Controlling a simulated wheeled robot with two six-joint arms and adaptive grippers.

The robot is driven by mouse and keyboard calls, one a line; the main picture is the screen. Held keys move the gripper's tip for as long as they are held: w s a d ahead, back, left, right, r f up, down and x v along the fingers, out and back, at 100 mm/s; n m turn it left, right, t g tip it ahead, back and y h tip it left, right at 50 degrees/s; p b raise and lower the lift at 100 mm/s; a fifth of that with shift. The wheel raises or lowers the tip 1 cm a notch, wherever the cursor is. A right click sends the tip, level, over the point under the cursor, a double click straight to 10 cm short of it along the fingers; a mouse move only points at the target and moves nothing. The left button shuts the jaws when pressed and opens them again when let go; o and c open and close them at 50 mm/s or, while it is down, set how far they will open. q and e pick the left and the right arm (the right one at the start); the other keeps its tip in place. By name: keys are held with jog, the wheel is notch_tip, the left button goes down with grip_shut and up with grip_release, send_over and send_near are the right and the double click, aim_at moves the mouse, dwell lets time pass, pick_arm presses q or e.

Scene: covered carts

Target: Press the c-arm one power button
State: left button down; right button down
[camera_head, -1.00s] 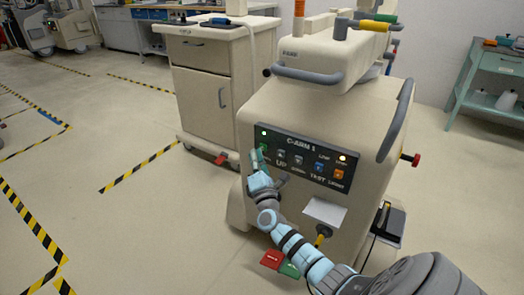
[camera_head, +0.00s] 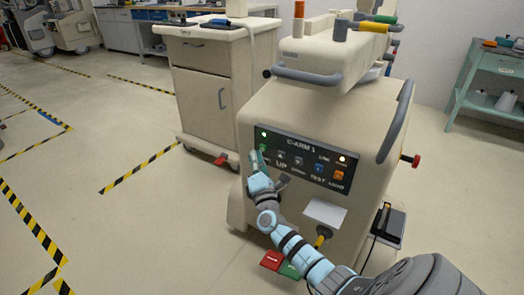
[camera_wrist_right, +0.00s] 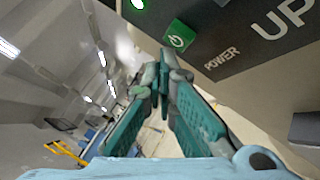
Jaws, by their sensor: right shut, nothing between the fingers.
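The C-ARM 1 cart (camera_head: 310,110) is a cream machine with a dark control panel (camera_head: 302,162). Its green power button (camera_wrist_right: 179,38), labelled POWER, is at the panel's left end. A green lamp (camera_head: 264,134) glows above it and also shows in the right wrist view (camera_wrist_right: 138,4). My right gripper (camera_head: 257,158) is shut and empty, its fingertips in front of the panel's left end. In the right wrist view the fingertips (camera_wrist_right: 160,76) are just below the button; I cannot tell whether they touch it. My left gripper is not in view.
A cream cabinet cart (camera_head: 205,90) stands behind to the left. A teal table (camera_head: 490,75) is at the right. Red and green pedals (camera_head: 272,260) lie on the floor near my arm. The floor at left, with striped tape, is mostly clear.

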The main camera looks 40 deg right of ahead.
jog(key=shift+w+d+b, duration=0.15)
jog(key=shift+d+b, duration=0.25)
jog(key=shift+d, duration=0.25)
dwell(0.3)
jog(key=shift+a, duration=0.65)
